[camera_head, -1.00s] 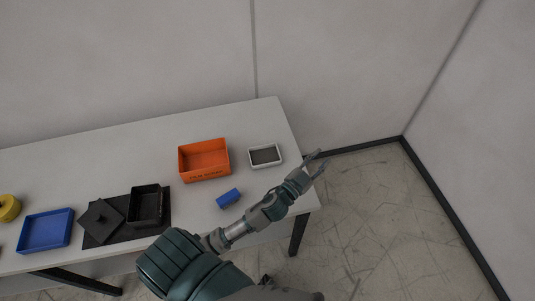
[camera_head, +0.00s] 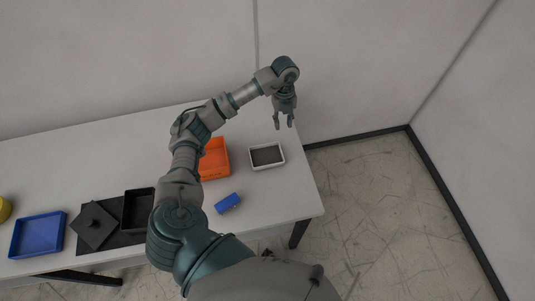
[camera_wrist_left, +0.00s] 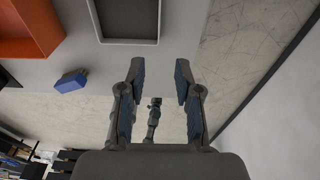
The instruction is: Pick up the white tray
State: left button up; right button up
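The white tray (camera_head: 267,166) is a small rectangle with a white rim and dark inside, lying on the table near its right end. My left gripper (camera_head: 284,122) points down above and behind the tray, near the table's right edge, apart from it. In the left wrist view the tray's near rim (camera_wrist_left: 128,41) shows at the top, cut off by the frame. The gripper's fingers (camera_wrist_left: 158,95) are spread with nothing between them. My right gripper is not seen in the head view.
An orange bin (camera_head: 215,160) stands left of the tray, partly hidden by my arm. A blue block (camera_head: 228,203) lies in front. A black box (camera_head: 137,209), dark lid (camera_head: 95,226) and blue tray (camera_head: 38,236) are farther left. A wall (camera_head: 130,55) stands behind the table.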

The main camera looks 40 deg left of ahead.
pick_arm(q)
jog(key=p, duration=0.1)
send_over(281, 151)
jog(key=f, duration=1)
jog(key=shift+w+a+f, duration=0.15)
jog(key=shift+a+f, duration=0.1)
jog(key=shift+f, duration=0.1)
jog(key=shift+d+f+p, duration=0.1)
jog(key=shift+f+p, duration=0.2)
jog(key=shift+f, duration=0.2)
jog(key=f, duration=0.3)
jog(key=f+p, duration=0.1)
jog(key=shift+d+f, duration=0.25)
jog(key=shift+d, duration=0.05)
jog(key=shift+f, duration=0.15)
jog(key=shift+a, duration=0.1)
grip_shut()
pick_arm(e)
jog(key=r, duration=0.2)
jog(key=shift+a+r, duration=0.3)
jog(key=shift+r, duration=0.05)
